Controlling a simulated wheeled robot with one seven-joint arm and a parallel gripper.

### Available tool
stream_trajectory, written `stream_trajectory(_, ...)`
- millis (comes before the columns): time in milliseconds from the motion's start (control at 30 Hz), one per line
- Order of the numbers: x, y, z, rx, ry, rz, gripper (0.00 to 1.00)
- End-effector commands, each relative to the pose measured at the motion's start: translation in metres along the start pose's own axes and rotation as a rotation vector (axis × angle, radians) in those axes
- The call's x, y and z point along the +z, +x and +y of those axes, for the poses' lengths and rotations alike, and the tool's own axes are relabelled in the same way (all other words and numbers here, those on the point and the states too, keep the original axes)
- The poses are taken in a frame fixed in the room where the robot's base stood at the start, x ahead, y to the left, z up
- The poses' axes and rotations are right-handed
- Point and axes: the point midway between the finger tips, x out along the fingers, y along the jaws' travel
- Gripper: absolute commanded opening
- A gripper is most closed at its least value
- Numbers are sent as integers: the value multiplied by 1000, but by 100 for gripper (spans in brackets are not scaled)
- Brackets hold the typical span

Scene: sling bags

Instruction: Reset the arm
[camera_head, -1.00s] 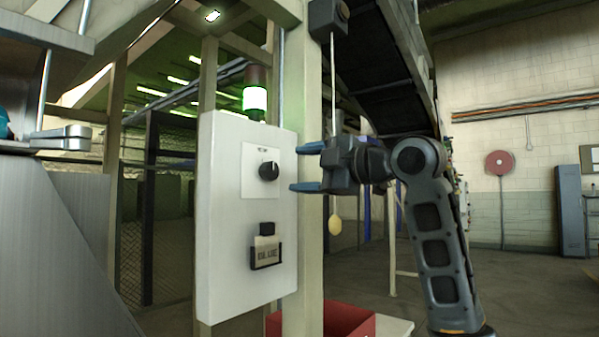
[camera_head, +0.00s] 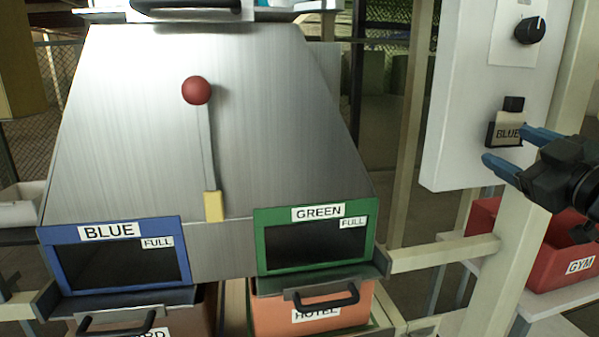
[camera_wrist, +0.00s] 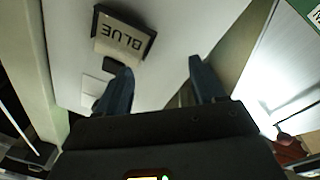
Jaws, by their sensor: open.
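My gripper (camera_head: 507,152) is at the right of the head view, with its two blue fingers apart and nothing between them. The fingers point left, in front of the white control panel (camera_head: 455,120). In the head view the upper finger lies close beside the black card holder with its BLUE card (camera_head: 507,131); I cannot tell whether they touch. In the wrist view my gripper (camera_wrist: 160,80) is open, and the BLUE card (camera_wrist: 122,38) shows upside down beyond the left finger. A black knob (camera_head: 530,30) is above the holder.
A metal chute (camera_head: 130,110) with a red-knobbed lever (camera_head: 197,90) fills the left. Below it are a blue-framed opening (camera_head: 115,262) and a green-framed one (camera_head: 315,240), both marked FULL. An orange HOTEL bin (camera_head: 300,315) is underneath. A red GYM bin (camera_head: 555,258) stands behind my gripper.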

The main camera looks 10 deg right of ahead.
Motion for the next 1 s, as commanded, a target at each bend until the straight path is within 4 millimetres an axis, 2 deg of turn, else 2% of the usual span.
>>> stream_trajectory(33, 10, -5, -20, -1, 55, -13, 69)
stream_trajectory(267, 46, -40, -98, 27, 265, -71, 69)
stream_trajectory(467, 69, -87, -161, 44, 405, -132, 69)
stream_trajectory(600, 79, -127, -199, 49, 479, -178, 69)
stream_trajectory(800, 86, -194, -241, 47, 555, -238, 69)
stream_trajectory(1000, 83, -266, -268, 27, 600, -288, 69)
